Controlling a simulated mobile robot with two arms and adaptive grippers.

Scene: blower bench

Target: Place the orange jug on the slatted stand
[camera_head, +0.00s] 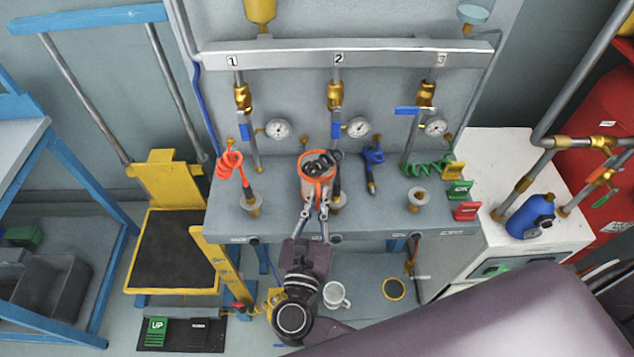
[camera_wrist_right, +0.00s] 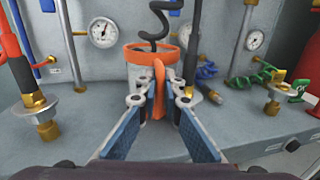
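The orange jug (camera_head: 316,176) stands on the grey bench below the number 2 gauge. It has an orange rim, and a black coil shows above its mouth. In the right wrist view the jug (camera_wrist_right: 150,54) has a pale body and its orange handle (camera_wrist_right: 159,88) faces me. My right gripper (camera_head: 313,208) reaches the jug from the front. In the wrist view its fingers (camera_wrist_right: 160,97) stand on either side of the handle and appear open, with a gap beside it. My left gripper is not in view. I cannot make out a slatted stand.
Red (camera_head: 231,165), blue (camera_head: 373,155) and green coiled hoses with fittings flank the jug. Gauges and pipes rise behind it. A white mug (camera_head: 336,295) is on the lower surface. A blue bottle (camera_head: 531,216) stands on the white cabinet; a yellow lift (camera_head: 165,176) is at left.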

